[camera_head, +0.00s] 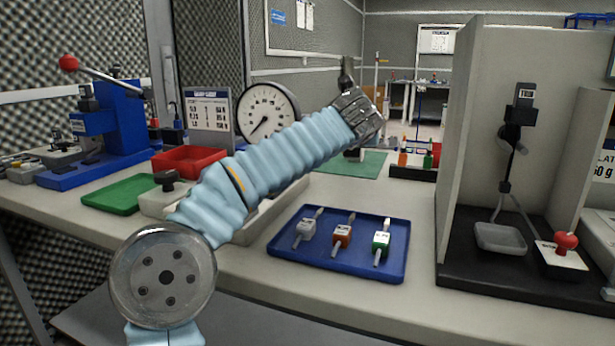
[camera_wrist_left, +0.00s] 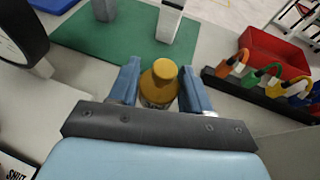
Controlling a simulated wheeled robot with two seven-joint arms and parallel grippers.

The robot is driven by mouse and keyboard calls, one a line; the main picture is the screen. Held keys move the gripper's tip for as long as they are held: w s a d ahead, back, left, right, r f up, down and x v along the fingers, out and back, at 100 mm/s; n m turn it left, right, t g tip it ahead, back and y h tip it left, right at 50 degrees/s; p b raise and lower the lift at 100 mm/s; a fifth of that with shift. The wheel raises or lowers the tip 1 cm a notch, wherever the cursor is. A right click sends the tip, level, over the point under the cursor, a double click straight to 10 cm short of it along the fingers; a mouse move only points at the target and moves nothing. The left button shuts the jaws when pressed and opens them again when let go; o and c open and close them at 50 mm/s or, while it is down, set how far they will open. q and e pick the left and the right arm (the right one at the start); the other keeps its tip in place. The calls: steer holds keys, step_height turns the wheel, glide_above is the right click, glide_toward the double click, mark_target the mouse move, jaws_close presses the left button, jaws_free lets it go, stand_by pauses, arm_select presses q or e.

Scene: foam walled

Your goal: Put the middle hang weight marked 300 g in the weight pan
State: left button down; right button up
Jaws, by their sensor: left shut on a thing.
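The grey weight pan (camera_head: 500,238) hangs empty under a dark hanging scale at the right. My left arm reaches over the bench behind the tray. Its gripper shows in the left wrist view (camera_wrist_left: 160,88), shut on a yellow-brown knobbed thing (camera_wrist_left: 160,82) with a label partly hidden. In the head view its fingers are hidden behind the wrist. My right gripper is not in view.
A beige partition (camera_head: 455,130) stands between tray and pan. A red-knobbed block (camera_head: 562,255) sits beside the pan. Beyond my left gripper lie a green mat (camera_wrist_left: 130,50), a black rack (camera_wrist_left: 250,95) with coloured hooked things and a red box (camera_wrist_left: 275,50). A round dial (camera_head: 268,112) stands behind my arm.

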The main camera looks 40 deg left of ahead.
mark_target(349, 188)
arm_select(q)
step_height(349, 188, down, 8)
steer(key=shift+f+b, duration=0.2)
steer(key=shift+b, duration=1.05)
steer(key=shift+r, duration=0.1)
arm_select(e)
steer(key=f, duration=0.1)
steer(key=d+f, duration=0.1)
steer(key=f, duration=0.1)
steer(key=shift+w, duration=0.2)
arm_select(q)
steer(key=c, duration=0.9)
jaws_free()
steer(key=o, duration=0.4)
